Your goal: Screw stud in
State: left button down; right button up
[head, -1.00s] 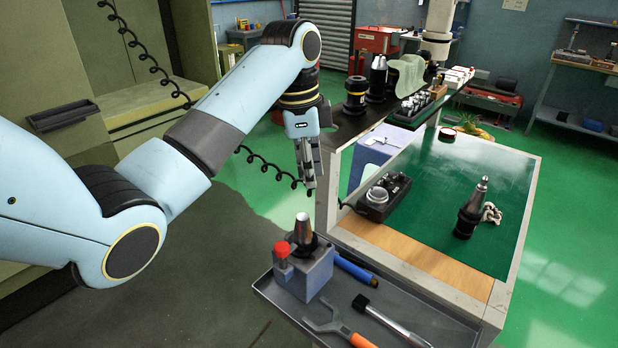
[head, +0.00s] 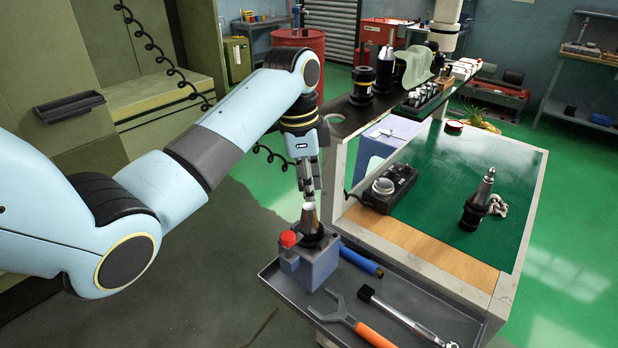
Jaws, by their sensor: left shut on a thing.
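My left gripper (head: 308,194) points down, directly above the narrow top of a grey tapered tool holder (head: 309,222). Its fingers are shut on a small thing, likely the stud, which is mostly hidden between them. The fingertips look very close to the holder's top; I cannot tell whether the stud touches it or sits in its bore. The holder stands upright, narrow end up, in a grey-blue block (head: 322,266). My right gripper is not in view.
A green-topped bench (head: 450,175) holds a dark device (head: 388,188) and another holder (head: 478,205).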

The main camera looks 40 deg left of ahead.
pick_arm(q)
jog(key=shift+f+p, duration=0.1)
jog(key=shift+p, duration=0.3)
dwell(0.6)
jog(key=shift+f, duration=0.85)
dwell(1.6)
jog(key=m, duration=0.5)
jog(key=shift+g, duration=0.3)
jog(key=shift+m, duration=0.5)
jog(key=m, duration=0.2)
jog(key=shift+m, duration=0.4)
jog(key=m, duration=0.3)
jog(key=shift+g, duration=0.4)
jog(key=shift+m, duration=0.3)
